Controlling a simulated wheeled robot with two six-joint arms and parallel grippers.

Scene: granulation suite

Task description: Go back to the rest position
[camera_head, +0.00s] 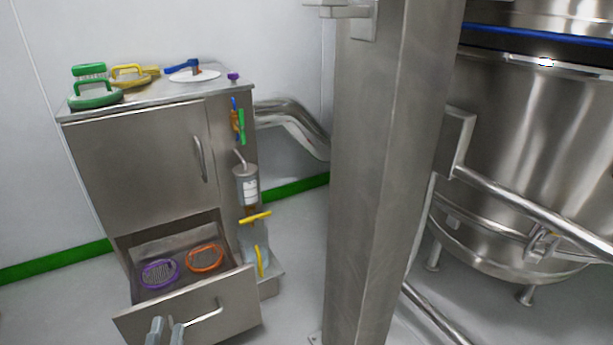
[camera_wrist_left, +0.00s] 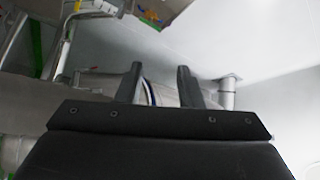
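My left gripper (camera_head: 166,328) shows at the bottom edge of the head view, in front of the open drawer (camera_head: 190,309) and just left of its bar handle (camera_head: 204,317). Its two fingers are apart, with nothing seen between them. In the left wrist view the fingers (camera_wrist_left: 159,84) also stand apart and empty. I cannot tell whether a finger touches the drawer front. My right gripper is not in view.
The steel cabinet (camera_head: 140,160) has its drawer pulled out, with a purple round piece (camera_head: 160,272) and an orange one (camera_head: 205,258) inside. Green and yellow handled pieces (camera_head: 95,94) lie on top. A steel post (camera_head: 385,170) and a large vessel (camera_head: 530,130) stand right.

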